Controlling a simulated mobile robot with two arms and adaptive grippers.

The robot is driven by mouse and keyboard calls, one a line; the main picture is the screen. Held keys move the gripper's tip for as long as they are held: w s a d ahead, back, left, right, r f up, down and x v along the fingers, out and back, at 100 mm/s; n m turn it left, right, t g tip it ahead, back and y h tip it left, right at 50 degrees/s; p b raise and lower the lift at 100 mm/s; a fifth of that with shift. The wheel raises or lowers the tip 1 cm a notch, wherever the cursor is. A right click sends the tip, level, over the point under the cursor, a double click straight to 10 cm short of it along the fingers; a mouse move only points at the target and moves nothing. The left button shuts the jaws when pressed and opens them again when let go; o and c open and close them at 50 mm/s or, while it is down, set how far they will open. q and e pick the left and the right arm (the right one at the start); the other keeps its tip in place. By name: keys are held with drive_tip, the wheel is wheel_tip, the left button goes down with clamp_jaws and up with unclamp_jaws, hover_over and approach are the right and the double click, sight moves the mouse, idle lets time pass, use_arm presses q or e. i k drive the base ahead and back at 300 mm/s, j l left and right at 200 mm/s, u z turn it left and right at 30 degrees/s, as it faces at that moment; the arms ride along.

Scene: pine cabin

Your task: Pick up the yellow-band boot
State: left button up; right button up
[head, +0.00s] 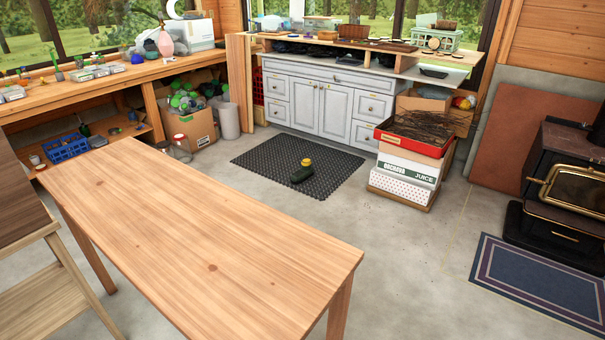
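A small dark green boot with a yellow band (301,172) sits on a dark mat (270,160) on the floor, in front of the grey cabinet. Its yellow part is at the top and its dark part points toward the lower left. Nothing covers it. Neither of my grippers shows in the head view.
A bare wooden table (210,240) stands between me and the mat. Stacked boxes (402,175) stand right of the mat, with a grey cabinet (320,108) behind it. A black stove (560,190) and a blue rug (540,280) are at right. The concrete floor between is clear.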

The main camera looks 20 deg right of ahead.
sight(300, 176)
drive_tip(key=l, duration=0.75)
drive_tip(key=i+l, duration=0.1)
drive_tip(key=l, duration=0.55)
drive_tip(key=i+l+u, duration=0.15)
drive_tip(key=l, duration=1.2)
drive_tip(key=i+l+u, duration=0.1)
drive_tip(key=l, duration=0.6)
drive_tip(key=i+l, duration=0.3)
drive_tip(key=i+l+u, duration=0.1)
drive_tip(key=i+l, duration=0.15)
drive_tip(key=l, duration=0.15)
drive_tip(key=i+l+u, duration=0.1)
drive_tip(key=i+l, duration=0.4)
drive_tip(key=l, duration=0.25)
drive_tip(key=i+l+u, duration=0.1)
drive_tip(key=i+l, duration=0.4)
drive_tip(key=l, duration=0.3)
drive_tip(key=j+u, duration=0.05)
